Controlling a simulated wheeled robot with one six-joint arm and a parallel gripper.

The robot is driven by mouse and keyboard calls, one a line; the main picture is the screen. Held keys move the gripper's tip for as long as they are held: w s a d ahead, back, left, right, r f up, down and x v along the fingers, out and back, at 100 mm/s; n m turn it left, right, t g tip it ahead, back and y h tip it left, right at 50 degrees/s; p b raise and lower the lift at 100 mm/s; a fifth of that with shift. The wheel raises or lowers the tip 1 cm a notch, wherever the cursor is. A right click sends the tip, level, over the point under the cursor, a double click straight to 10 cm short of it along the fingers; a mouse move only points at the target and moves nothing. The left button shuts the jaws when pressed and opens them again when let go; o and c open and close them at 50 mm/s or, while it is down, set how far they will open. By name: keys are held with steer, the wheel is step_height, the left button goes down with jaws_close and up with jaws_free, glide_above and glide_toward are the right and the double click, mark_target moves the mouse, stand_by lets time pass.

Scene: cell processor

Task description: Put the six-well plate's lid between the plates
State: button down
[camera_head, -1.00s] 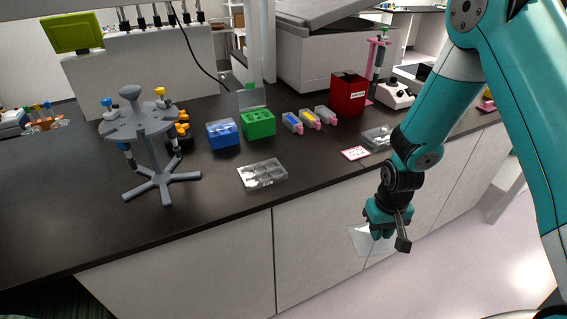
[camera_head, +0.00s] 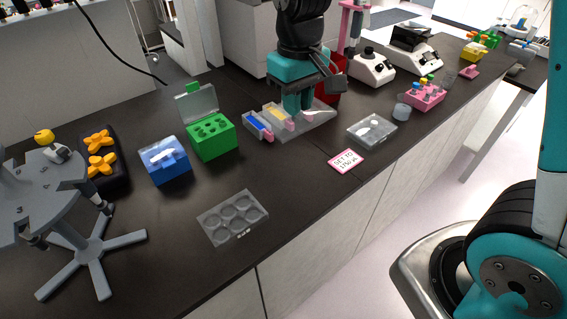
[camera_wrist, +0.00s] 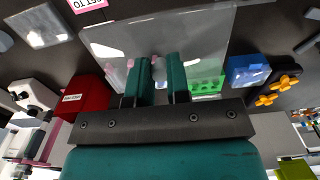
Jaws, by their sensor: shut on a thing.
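The six-well plate (camera_head: 233,217) lies open on the black bench, near the front edge. A second clear plate (camera_head: 372,132) lies farther right and also shows in the wrist view (camera_wrist: 42,27). My gripper (camera_head: 297,108) is shut on the clear, flat lid (camera_head: 318,117), behind the gap between the plates. The lid overlaps the coloured cartridges in the head view; its exact height is hard to tell. In the wrist view, both fingers (camera_wrist: 160,72) grip one side of the lid (camera_wrist: 205,38), which spreads out beyond them.
A pink-edged card (camera_head: 346,161) lies beside the second plate. A green rack (camera_head: 211,137), a blue box (camera_head: 166,161) and cartridges (camera_head: 258,125) stand behind the gap. A grey pipette stand (camera_head: 75,255) is at left. Bench between the six-well plate and card is clear.

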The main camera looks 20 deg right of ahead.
mark_target(292, 182)
steer(key=shift+w, duration=0.2)
step_height(292, 182, down, 20)
steer(key=p, duration=0.3)
steer(key=shift+a+r, duration=0.1)
steer(key=shift+r, duration=0.15)
steer(key=c, duration=1.1)
jaws_free()
step_height(292, 182, up, 12)
steer(key=b, duration=0.3)
steer(key=s+a+r+n+y, duration=0.1)
steer(key=s+a+r+y, duration=0.1)
steer(key=s+r, duration=0.4)
steer(key=s+a+r+n+y, duration=0.2)
steer(key=s+r, duration=0.5)
steer(key=s, duration=0.6)
steer(key=shift+s+r, duration=0.2)
